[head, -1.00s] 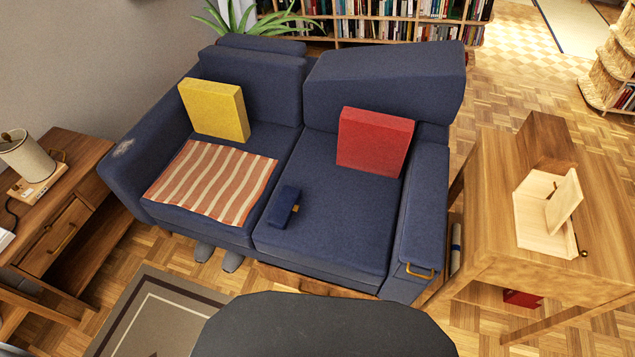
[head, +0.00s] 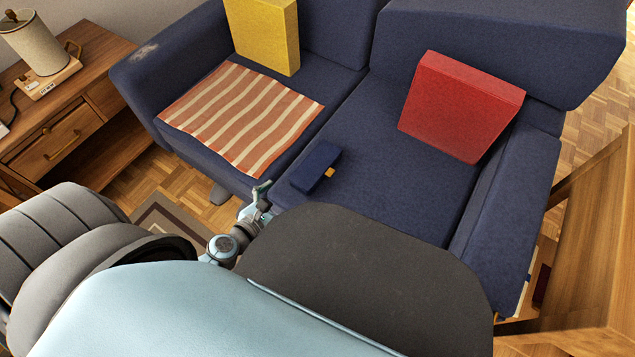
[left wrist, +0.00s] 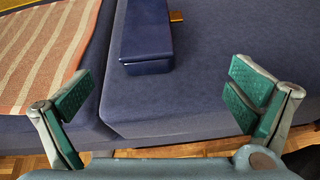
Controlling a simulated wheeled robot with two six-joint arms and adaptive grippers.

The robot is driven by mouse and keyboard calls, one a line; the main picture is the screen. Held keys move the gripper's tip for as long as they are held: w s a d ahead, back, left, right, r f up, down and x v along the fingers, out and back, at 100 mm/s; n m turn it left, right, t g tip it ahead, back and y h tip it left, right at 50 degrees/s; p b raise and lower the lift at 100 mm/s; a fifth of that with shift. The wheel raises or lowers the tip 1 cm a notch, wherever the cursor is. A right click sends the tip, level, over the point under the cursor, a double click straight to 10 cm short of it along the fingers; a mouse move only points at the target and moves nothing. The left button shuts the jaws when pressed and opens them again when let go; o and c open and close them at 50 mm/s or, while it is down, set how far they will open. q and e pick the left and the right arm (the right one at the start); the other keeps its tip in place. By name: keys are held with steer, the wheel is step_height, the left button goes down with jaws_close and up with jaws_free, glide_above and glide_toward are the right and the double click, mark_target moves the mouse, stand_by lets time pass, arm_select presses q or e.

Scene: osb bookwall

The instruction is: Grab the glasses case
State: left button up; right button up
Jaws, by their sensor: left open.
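The glasses case (head: 316,168) is a dark blue oblong box with a small orange-yellow tab. It lies on the sofa seat near the front edge, right of the striped cloth. It also shows in the left wrist view (left wrist: 147,36), at the top centre. My left gripper (head: 262,192) is just off the front edge of the seat, close to the case and apart from it. In the left wrist view my left gripper (left wrist: 160,106) is wide open and empty, with green finger pads on either side; the case lies ahead, between their lines. My right gripper is not in view.
The blue sofa (head: 390,180) holds a striped cloth (head: 240,115), a yellow cushion (head: 266,35) and a red cushion (head: 458,105). The seat right of the case is clear.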

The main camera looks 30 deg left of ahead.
mark_target(319, 165)
arm_select(q)
steer(key=w, duration=0.1)
steer(key=w+n, duration=0.1)
steer(key=w, duration=0.1)
steer(key=shift+w+d+r+t, duration=0.15)
steer(key=shift+w+d+t, duration=0.05)
steer(key=shift+d+t, duration=0.15)
steer(key=x, duration=0.5)
steer(key=shift+w+b, duration=0.1)
steer(key=shift+b, duration=0.25)
steer(key=x, duration=0.2)
steer(key=b+x, duration=0.1)
steer(key=x, duration=0.1)
steer(key=r+x, duration=0.1)
steer(key=x, duration=0.1)
steer(key=shift+w+a+f, duration=0.1)
steer(key=shift+w+a, duration=0.15)
steer(key=shift+w, duration=0.1)
steer(key=shift+c, duration=0.6)
steer(key=c, duration=1.4)
steer(key=shift+c, duration=0.2)
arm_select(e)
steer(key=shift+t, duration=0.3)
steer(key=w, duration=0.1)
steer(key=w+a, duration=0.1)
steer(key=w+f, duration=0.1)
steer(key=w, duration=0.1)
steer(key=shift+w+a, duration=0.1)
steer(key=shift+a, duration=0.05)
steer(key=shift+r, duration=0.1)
